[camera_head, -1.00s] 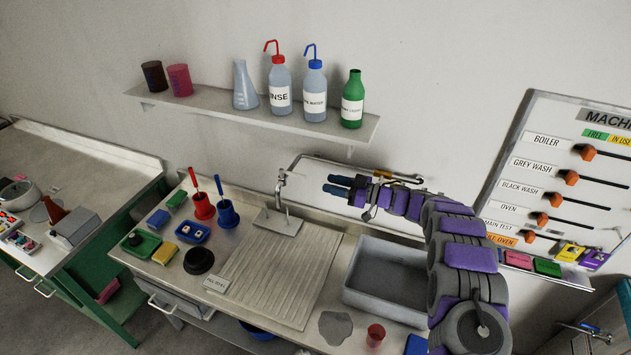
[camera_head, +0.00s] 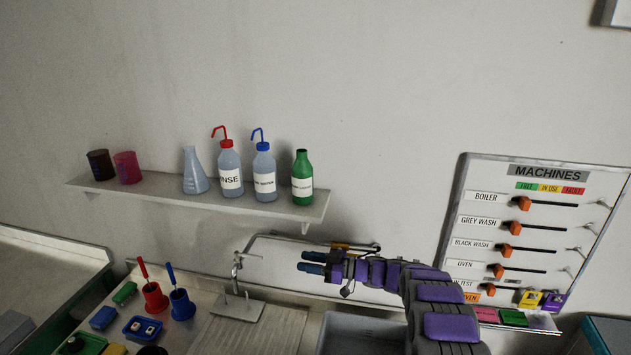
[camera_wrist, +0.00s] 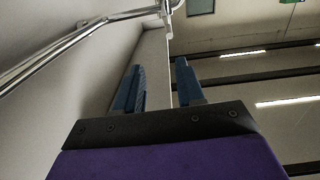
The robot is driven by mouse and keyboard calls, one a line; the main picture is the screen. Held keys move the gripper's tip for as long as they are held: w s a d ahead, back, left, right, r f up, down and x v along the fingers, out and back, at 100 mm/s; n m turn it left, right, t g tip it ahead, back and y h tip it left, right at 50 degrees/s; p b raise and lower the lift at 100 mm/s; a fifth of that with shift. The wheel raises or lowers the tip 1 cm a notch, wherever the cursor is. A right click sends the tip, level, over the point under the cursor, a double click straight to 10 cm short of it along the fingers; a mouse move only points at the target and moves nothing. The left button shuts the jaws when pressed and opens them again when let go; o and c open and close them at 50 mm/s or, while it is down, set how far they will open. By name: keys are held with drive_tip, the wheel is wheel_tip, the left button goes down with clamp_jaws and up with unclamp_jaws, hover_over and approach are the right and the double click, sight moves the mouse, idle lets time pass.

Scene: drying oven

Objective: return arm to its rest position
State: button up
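My arm reaches up from the lower right in the head view, in purple and grey segments. My gripper (camera_head: 312,263) points left, above the sink counter and in front of the wall, near a metal rail. In the wrist view my gripper (camera_wrist: 160,88) shows two blue fingers standing apart with nothing between them. A metal tap or pipe (camera_wrist: 165,8) shows beyond the fingertips. The tap (camera_head: 237,272) stands left of my gripper in the head view.
A wall shelf (camera_head: 200,193) holds beakers, a flask and several bottles. The machines board (camera_head: 540,230) hangs on the wall to the right. The grey sink basin (camera_head: 350,330) lies below my arm. Brushes in a red holder (camera_head: 155,298) and a blue holder (camera_head: 182,305) stand at left.

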drive_tip(key=w+d+r+m+t+h+b, duration=0.4)
drive_tip(key=w+d+r+m+t+h, duration=0.3)
drive_tip(key=w+d+r+t+h, duration=0.3)
drive_tip(key=s+d+r+m+g+h+b, duration=0.25)
drive_tip(key=s+d+m+h, duration=0.5)
drive_tip(key=s+d, duration=0.6)
drive_tip(key=s+d+f+m+g+h+b, duration=0.1)
drive_tip(key=s+f+g+h, duration=0.15)
drive_tip(key=s, duration=0.85)
drive_tip(key=s+d+f+g+h+b, duration=0.1)
drive_tip(key=s+f+g+b, duration=0.2)
drive_tip(key=s, duration=0.8)
drive_tip(key=s+a+f+g+y, duration=0.1)
drive_tip(key=s+a+f+g, duration=0.1)
drive_tip(key=s, duration=0.8)
drive_tip(key=s+a+f+g+y+b, duration=0.1)
drive_tip(key=s+a+f+g, duration=0.2)
drive_tip(key=s, duration=0.8)
drive_tip(key=s+a+f+g+y, duration=0.1)
drive_tip(key=s+a+f+g, duration=0.1)
drive_tip(key=s, duration=0.8)
drive_tip(key=shift+s+a+f+g+b, duration=0.15)
drive_tip(key=shift+a+f+g+b, duration=0.15)
drive_tip(key=shift+a+f, duration=0.45)
drive_tip(key=shift+r, duration=0.1)
drive_tip(key=shift+c, duration=0.2)
